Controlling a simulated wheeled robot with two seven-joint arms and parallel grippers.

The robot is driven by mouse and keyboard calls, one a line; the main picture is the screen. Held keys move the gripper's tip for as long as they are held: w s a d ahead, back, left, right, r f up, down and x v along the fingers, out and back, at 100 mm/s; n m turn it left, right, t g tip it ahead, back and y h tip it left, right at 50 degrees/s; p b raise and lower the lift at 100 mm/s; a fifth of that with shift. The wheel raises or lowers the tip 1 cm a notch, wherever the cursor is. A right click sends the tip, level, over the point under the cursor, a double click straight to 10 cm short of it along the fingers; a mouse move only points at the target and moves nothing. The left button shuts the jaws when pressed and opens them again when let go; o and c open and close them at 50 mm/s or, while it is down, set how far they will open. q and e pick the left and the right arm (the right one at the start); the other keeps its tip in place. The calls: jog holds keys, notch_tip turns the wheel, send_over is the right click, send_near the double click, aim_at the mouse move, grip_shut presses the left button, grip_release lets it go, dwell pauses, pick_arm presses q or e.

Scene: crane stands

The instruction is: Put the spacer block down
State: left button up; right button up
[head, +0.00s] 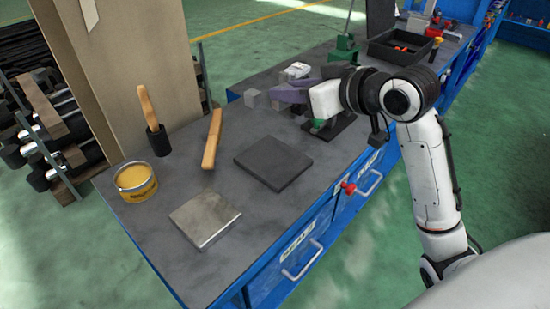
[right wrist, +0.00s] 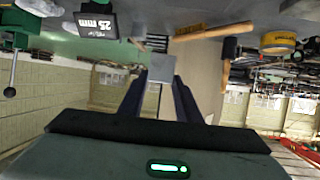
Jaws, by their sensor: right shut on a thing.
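The spacer block (head: 252,98) is a small grey block at the tips of my right gripper (head: 275,94). In the right wrist view the block (right wrist: 162,68) sits between the two dark fingers, its end standing out past the tips. My right gripper is shut on it over the far part of the grey bench top (head: 180,180). I cannot tell how far the block is above the bench. My left gripper is not in view.
A dark square plate (head: 275,160) and a metal plate (head: 205,215) lie nearer on the bench. A black "25 mm" piece (right wrist: 95,25) shows in the wrist view.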

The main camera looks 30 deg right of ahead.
jog(key=shift+n+g+y, duration=0.3)
jog(key=shift+n+y, duration=0.5)
jog(key=shift+y, duration=0.1)
jog(key=s+a+f, duration=0.1)
jog(key=f, duration=0.1)
jog(key=a+f+b, duration=0.1)
jog(key=f, duration=0.1)
jog(key=s+a+f, duration=0.1)
jog(key=f, duration=0.1)
jog(key=shift+s+a+f, duration=0.2)
jog(key=shift+s, duration=0.15)
jog(key=shift+f, duration=0.5)
jog(key=shift+f+b, duration=0.55)
jog(key=shift+f, duration=1.15)
jog(key=shift+f, duration=0.1)
jog(key=o, duration=1.2)
